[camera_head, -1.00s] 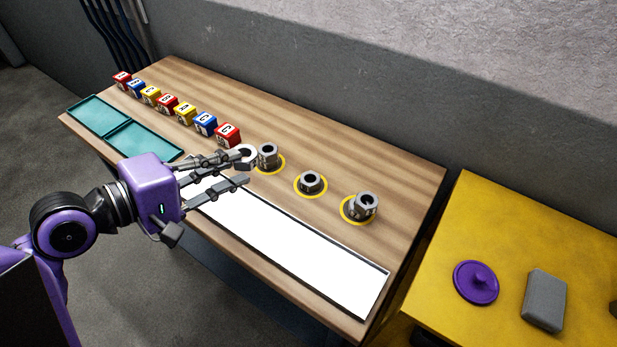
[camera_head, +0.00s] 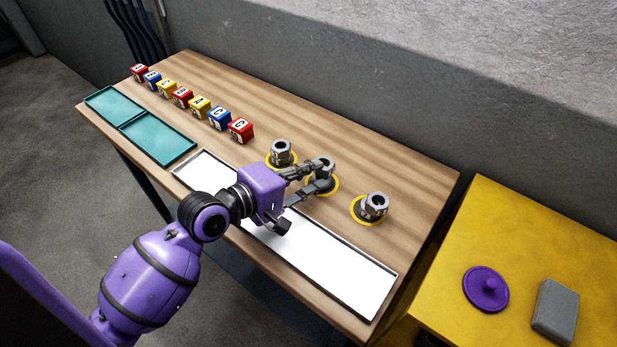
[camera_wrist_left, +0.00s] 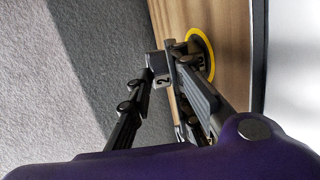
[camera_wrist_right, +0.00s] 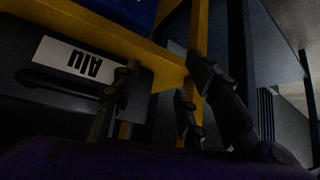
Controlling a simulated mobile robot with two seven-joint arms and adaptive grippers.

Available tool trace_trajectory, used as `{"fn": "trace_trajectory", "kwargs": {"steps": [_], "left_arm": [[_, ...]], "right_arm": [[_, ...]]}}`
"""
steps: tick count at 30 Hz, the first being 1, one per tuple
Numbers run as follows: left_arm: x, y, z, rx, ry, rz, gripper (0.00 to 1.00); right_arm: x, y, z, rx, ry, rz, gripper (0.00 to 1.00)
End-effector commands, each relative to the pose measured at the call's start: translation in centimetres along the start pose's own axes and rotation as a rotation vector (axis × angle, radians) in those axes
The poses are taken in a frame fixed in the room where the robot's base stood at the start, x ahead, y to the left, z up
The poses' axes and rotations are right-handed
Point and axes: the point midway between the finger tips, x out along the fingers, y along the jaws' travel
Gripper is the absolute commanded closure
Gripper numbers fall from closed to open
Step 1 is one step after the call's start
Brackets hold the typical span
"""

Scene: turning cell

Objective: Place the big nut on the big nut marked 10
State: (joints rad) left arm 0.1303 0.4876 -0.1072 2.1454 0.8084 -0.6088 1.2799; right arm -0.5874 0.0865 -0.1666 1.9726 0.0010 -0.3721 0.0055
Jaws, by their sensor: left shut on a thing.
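My left gripper (camera_head: 322,176) is shut on a grey big nut (camera_head: 325,166) at the middle yellow ring on the wooden table. In the left wrist view the held nut (camera_wrist_left: 158,83) shows a mark that looks like a 2, between the fingers (camera_wrist_left: 160,75). The nut standing on the middle ring is mostly hidden by the fingers, and I cannot tell whether the held nut touches it. Grey nuts stand on the left ring (camera_head: 281,150) and the right ring (camera_head: 374,206). I cannot read a 10. My right gripper (camera_wrist_right: 165,85) is open and empty, away from the table.
A white tray (camera_head: 384,303) lies along the table's front edge. Teal trays (camera_head: 160,140) and a row of lettered cubes (camera_head: 200,107) are at left. A yellow table (camera_head: 530,235) with a purple lid (camera_head: 487,287) and grey block (camera_head: 555,310) stands at right.

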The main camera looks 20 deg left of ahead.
Motion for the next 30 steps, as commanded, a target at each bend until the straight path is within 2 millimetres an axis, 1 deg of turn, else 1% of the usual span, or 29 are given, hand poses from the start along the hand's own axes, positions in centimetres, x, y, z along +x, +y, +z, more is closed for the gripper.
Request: {"fn": "trace_trajectory", "kwargs": {"steps": [1, 3, 11, 12, 16, 26, 29, 30], "left_arm": [[0.2, -1.1, -0.1, -0.002, 0.000, -0.006, 1.00], [0.3, -1.7, -0.1, -0.001, 0.001, -0.004, 1.00], [0.4, -1.8, -0.2, 0.000, 0.001, -0.001, 1.00], [0.4, -1.9, -0.2, 0.000, 0.001, -0.003, 0.81], [0.4, -1.9, -0.2, 0.000, 0.001, -0.003, 0.64], [0.2, -1.9, -0.2, -0.001, 0.001, -0.004, 0.63], [-0.6, -1.9, -0.2, -0.001, 0.001, -0.004, 0.63], [-1.1, -2.0, -0.2, -0.001, 0.001, -0.005, 0.63]], "right_arm": [[0.1, 0.1, 0.2, 0.003, -0.002, 0.002, 0.60], [0.1, 0.1, 0.1, 0.005, -0.001, 0.005, 0.60], [0.2, -0.1, -0.1, 0.012, 0.004, 0.004, 0.60], [0.2, -0.1, -0.2, 0.012, 0.004, 0.004, 0.60], [0.2, -0.2, -0.2, 0.010, 0.005, 0.002, 0.60], [0.2, -0.1, -0.1, 0.002, 0.002, -0.001, 0.60], [0.2, -0.1, 0.0, 0.000, 0.001, -0.001, 0.60], [0.2, -0.1, 0.1, -0.001, 0.000, -0.001, 0.60]]}}
